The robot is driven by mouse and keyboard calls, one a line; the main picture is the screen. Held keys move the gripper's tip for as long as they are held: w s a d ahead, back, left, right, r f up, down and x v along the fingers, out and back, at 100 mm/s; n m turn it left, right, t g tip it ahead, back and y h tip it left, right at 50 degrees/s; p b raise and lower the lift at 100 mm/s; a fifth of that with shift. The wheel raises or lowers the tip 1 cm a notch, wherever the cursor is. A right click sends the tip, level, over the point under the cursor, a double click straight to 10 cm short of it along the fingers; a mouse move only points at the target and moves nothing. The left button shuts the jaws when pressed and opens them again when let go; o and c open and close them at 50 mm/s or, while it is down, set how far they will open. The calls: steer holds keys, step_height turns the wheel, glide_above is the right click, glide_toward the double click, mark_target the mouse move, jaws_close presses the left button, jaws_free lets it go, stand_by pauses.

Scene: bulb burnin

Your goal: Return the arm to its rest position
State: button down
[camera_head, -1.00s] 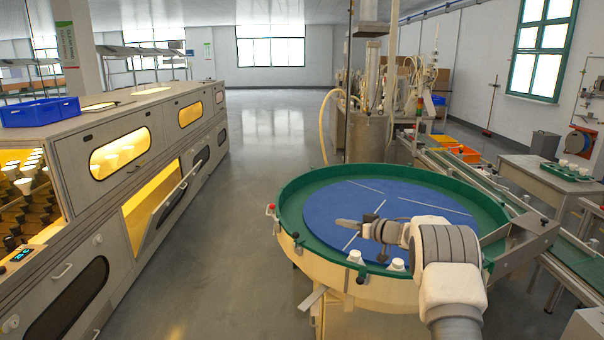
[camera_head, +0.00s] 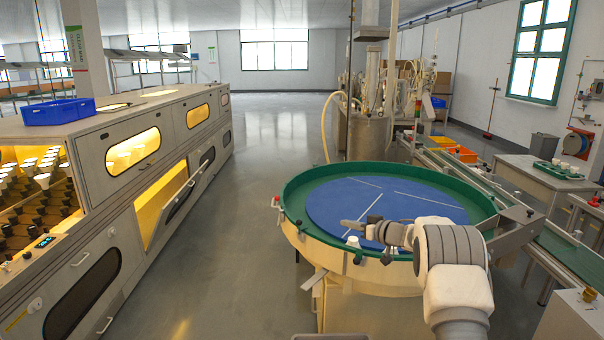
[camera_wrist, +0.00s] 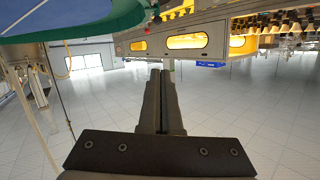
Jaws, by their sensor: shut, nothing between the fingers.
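My gripper (camera_head: 349,225) is at the end of my folded white and grey arm, at the lower right of the head view. It points left, in front of the round table (camera_head: 290,205) with its blue top and green rim as seen from here. In the wrist view its two dark fingers (camera_wrist: 161,75) lie together with nothing between them.
A long grey cabinet (camera_head: 125,195) with lit yellow windows and an open flap (camera_head: 186,196) stands on the left. A blue crate (camera_head: 58,111) is on top. A conveyor (camera_head: 560,250) runs along the right. The grey floor (camera_head: 262,135) between is clear.

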step_height(320, 180, up, 12)
steer(key=d+m+t+h, duration=0.2)
steer(key=d+t+h, duration=0.1)
steer(key=s+d+r+m+g+h+p, duration=0.15)
steer(key=s+d+r+m+h, duration=0.25)
steer(key=s+r+h, duration=0.75)
steer(key=s+a+f+g+y+p, duration=0.1)
steer(key=s+a+f+g, duration=0.1)
steer(key=s, duration=1.2)
steer(key=s+a+f+g+y+p, duration=0.1)
steer(key=s+a+f+g+y, duration=0.1)
steer(key=s, duration=1.3)
steer(key=s+a+f+g+y+p, duration=0.1)
steer(key=s+a+f+g+y, duration=0.1)
steer(key=s, duration=1.3)
steer(key=shift+a+f+g, duration=0.25)
steer(key=shift+a+g, duration=0.5)
steer(key=shift+g, duration=0.2)
steer(key=shift+w, duration=0.15)
